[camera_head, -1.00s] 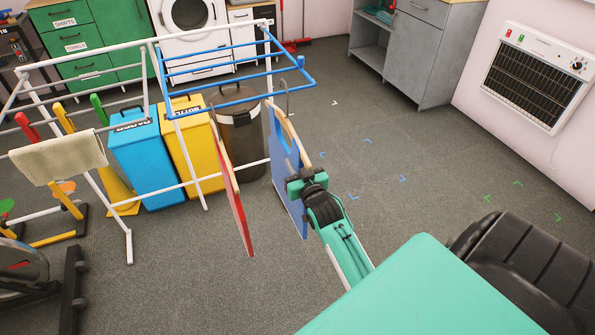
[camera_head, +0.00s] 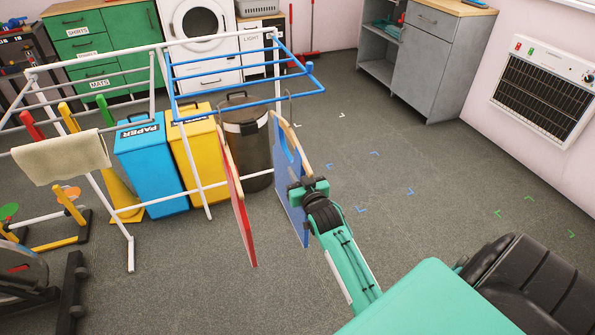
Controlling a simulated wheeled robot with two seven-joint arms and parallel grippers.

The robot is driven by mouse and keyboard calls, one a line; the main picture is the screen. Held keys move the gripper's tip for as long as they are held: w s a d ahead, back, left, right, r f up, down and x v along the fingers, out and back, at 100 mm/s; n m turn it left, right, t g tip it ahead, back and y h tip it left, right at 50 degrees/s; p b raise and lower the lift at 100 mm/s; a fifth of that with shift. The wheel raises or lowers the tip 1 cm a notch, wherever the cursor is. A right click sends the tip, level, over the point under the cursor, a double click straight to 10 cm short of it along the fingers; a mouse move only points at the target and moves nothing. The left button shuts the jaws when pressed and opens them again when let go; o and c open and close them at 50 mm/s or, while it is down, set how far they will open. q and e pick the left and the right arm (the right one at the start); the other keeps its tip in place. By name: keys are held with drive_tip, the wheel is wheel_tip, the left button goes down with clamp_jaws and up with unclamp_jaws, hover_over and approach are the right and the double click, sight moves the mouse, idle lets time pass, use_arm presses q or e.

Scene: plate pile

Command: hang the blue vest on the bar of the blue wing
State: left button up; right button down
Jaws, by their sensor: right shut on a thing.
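The blue vest (camera_head: 287,172) is a flat panel on a wooden hanger with a metal hook. It hangs upright below the blue wing (camera_head: 237,71) of the white drying rack, near the wing's right end. The hook overlaps the wing's front bar in the picture; I cannot tell whether it is over the bar. My right gripper (camera_head: 306,188) is shut on the blue vest at its right edge. A red vest (camera_head: 243,218) hangs to the left of the blue one, apart from it. My left gripper is not in view.
The white rack (camera_head: 130,245) stands at left with a beige towel (camera_head: 62,158) on it. A blue bin (camera_head: 153,165), a yellow bin (camera_head: 203,150) and a brown bin (camera_head: 247,150) stand behind the vests. The floor to the right is clear up to the grey cabinet (camera_head: 435,70) and wall heater (camera_head: 543,92).

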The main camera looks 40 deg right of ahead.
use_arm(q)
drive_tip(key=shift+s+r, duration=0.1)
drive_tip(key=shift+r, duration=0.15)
use_arm(e)
drive_tip(key=shift+f, duration=0.2)
drive_tip(key=c, duration=1.3)
unclamp_jaws()
drive_tip(key=shift+f, duration=0.1)
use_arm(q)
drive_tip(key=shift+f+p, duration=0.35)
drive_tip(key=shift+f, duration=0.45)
use_arm(e)
drive_tip(key=v, duration=1.4)
drive_tip(key=shift+d, duration=0.1)
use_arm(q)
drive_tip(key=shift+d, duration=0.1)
use_arm(e)
drive_tip(key=shift+w, duration=0.1)
